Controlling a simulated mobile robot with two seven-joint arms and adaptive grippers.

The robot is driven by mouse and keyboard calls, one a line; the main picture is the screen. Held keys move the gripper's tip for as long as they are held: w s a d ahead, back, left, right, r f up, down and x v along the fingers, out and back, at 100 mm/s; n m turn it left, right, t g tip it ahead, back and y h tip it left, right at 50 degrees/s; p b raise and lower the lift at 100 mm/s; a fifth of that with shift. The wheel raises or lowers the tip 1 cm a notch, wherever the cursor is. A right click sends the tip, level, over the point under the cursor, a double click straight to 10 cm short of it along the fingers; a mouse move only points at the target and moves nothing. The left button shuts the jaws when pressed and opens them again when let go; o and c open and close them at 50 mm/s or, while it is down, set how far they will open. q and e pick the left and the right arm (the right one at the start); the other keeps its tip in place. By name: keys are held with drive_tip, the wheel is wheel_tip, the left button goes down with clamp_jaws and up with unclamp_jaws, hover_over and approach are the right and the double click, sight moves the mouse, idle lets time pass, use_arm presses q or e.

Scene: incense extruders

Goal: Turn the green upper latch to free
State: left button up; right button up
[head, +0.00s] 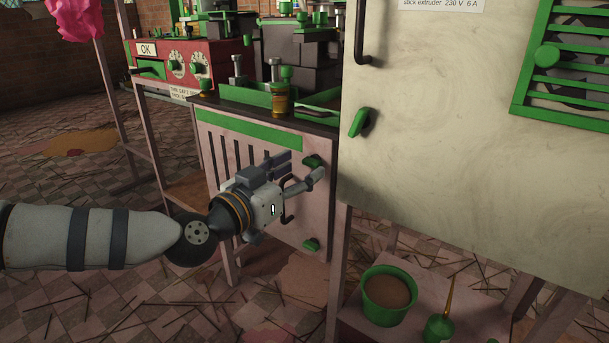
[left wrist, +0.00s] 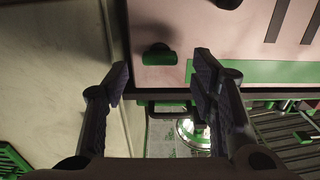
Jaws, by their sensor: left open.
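The green upper latch (head: 312,161) sits near the upper right corner of a pale pink panel (head: 235,165), below a green strip. It lies roughly level across the panel. In the left wrist view the upper latch (left wrist: 158,56) shows ahead, within the span between the two fingers. My left gripper (head: 297,169) is in front of the panel, open and empty, with its fingers spread near the latch. The fingers (left wrist: 160,82) look apart from the latch; I cannot tell the exact distance. A lower green latch (head: 311,245) is at the panel's lower right. My right gripper is not in view.
A large cream cabinet door (head: 440,150) with its own green latch (head: 359,122) stands close at the right. A dark handle (head: 287,200) is on the panel. Glue-like jars and tools stand on the bench above. A green bucket (head: 388,294) stands low right.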

sight(312, 162)
use_arm(q)
drive_tip(key=shift+x, duration=1.2)
drive_tip(key=c, duration=1.1)
drive_tip(key=shift+c, duration=0.2)
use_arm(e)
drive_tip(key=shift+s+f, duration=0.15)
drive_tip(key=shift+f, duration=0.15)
use_arm(q)
drive_tip(key=n+b, duration=0.2)
drive_tip(key=n, duration=0.4)
drive_tip(key=shift+a+f+n, duration=0.1)
drive_tip(key=shift+f+n, duration=0.05)
drive_tip(key=shift+n, duration=0.15)
drive_tip(key=n+b, duration=0.1)
drive_tip(key=n, duration=0.2)
drive_tip(key=shift+n, duration=0.3)
drive_tip(key=shift+n+b, duration=0.3)
drive_tip(key=shift+n, duration=1.2)
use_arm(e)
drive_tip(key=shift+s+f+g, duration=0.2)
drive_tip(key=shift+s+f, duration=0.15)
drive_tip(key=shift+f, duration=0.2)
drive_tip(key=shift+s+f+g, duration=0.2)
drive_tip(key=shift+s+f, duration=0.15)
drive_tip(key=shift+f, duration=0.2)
